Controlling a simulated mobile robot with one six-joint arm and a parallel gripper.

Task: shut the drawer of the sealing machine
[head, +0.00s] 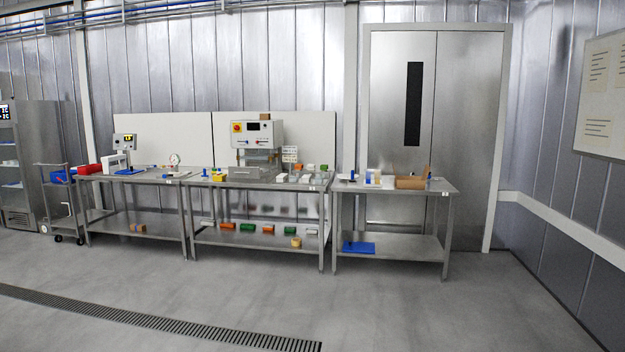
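The sealing machine (257,136) stands far off on the middle steel table, with a white head, a dark display and a red button on a yellow plate. Its drawer (252,173) is a grey metal tray low at the front. The drawer seems to stick out toward me, but it is too small to tell how far. My gripper is not in the head view.
Steel tables (262,185) line the back wall, with small boxes and trays on top. A trolley (62,200) and a steel cabinet (38,160) stand at the left. A floor drain (160,320) crosses the front left. The grey floor before the tables is clear.

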